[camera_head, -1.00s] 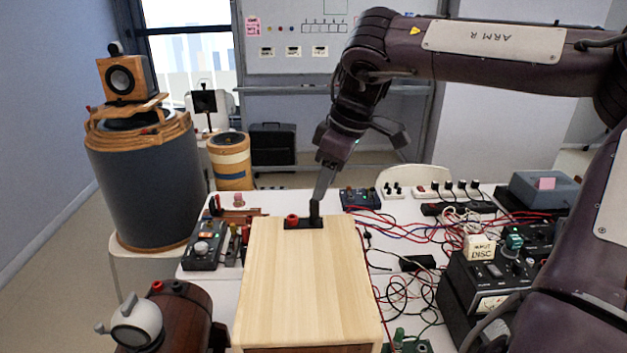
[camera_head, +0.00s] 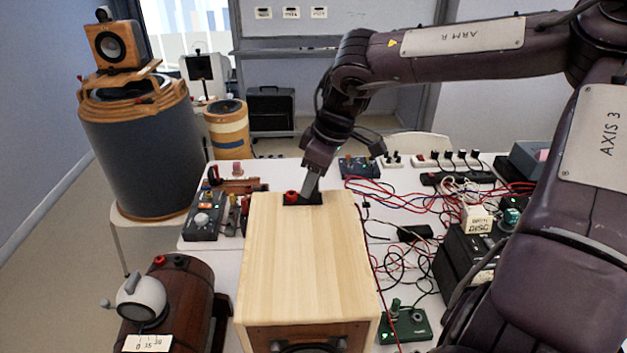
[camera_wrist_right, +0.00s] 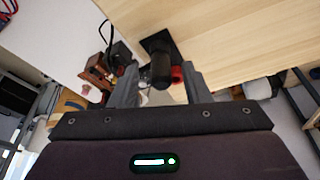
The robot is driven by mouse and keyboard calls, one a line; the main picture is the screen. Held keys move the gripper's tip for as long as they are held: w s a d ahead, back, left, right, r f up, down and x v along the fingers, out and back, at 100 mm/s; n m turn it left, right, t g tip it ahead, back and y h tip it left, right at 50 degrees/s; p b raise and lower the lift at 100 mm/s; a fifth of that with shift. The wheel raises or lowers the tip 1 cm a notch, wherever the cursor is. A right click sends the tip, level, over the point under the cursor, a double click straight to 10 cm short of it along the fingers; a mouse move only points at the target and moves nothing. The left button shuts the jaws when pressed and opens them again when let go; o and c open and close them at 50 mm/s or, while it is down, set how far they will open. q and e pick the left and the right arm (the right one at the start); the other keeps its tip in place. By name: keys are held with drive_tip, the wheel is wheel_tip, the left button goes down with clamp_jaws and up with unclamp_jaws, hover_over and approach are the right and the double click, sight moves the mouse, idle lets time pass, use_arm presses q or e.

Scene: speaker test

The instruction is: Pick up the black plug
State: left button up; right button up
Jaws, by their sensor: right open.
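The black plug (camera_wrist_right: 160,70) stands upright in the black terminal plate (camera_head: 314,198) at the far edge of the wooden box (camera_head: 305,255). A red terminal (camera_head: 291,197) sits beside it, and also shows in the right wrist view (camera_wrist_right: 177,75). My right gripper (camera_head: 309,190) is open at the plug. In the right wrist view its two fingers (camera_wrist_right: 160,86) lie on either side of the plug, with a gap visible on the left side; contact cannot be told. In the head view the gripper largely hides the plug. My left gripper is not in view.
Tangled red and black cables (camera_head: 400,260) cover the table right of the box. A black instrument (camera_head: 460,270) and a green board (camera_head: 405,325) stand there. A dark control box (camera_head: 205,220) is to the left. A brown barrel-shaped object (camera_head: 170,300) is front left.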

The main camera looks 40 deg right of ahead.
drive_tip(key=shift+c, duration=0.6)
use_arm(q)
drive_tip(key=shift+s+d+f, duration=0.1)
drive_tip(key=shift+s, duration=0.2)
use_arm(e)
clamp_jaws()
drive_tip(key=shift+r, duration=0.1)
drive_tip(key=shift+r, duration=0.45)
use_arm(q)
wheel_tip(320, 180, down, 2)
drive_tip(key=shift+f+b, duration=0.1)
drive_tip(key=shift+b, duration=1.05)
use_arm(e)
wheel_tip(320, 180, up, 17)
use_arm(q)
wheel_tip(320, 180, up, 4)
drive_tip(key=p, duration=0.4)
use_arm(e)
wheel_tip(320, 180, up, 4)
drive_tip(key=shift+f, duration=0.1)
